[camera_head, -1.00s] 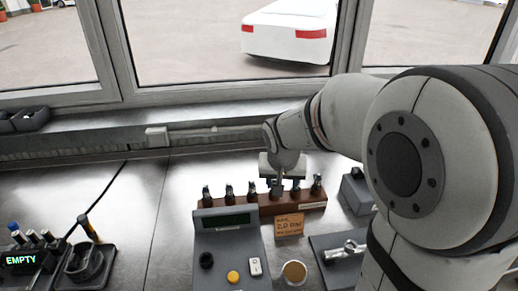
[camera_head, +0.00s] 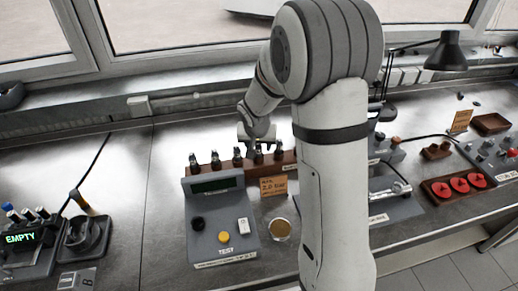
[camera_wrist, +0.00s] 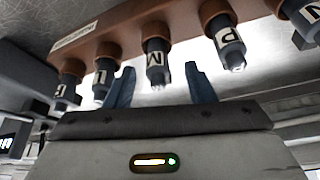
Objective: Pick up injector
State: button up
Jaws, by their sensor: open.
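Several dark injectors stand in a row in a brown wooden rack (camera_head: 228,170). In the wrist view the rack (camera_wrist: 105,24) runs across the top, and its injectors carry white letter labels. My gripper (camera_head: 258,146) is at the rack's right part in the head view. In the wrist view my gripper (camera_wrist: 160,86) is open, and the injector marked M (camera_wrist: 157,62) shows between its two fingers. An injector marked L (camera_wrist: 102,78) is just left of the left finger, and one marked P (camera_wrist: 228,42) is to the right. I cannot tell whether the fingers touch any injector.
A grey test unit (camera_head: 220,215) with a screen and buttons stands in front of the rack. An orange note (camera_head: 273,186) and a round cup (camera_head: 281,229) are beside it. Red parts in a tray (camera_head: 440,191) lie at the right. My arm hides the rack's right end.

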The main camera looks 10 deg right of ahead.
jog(key=shift+f, duration=0.15)
jog(key=shift+c, duration=0.6)
grip_shut()
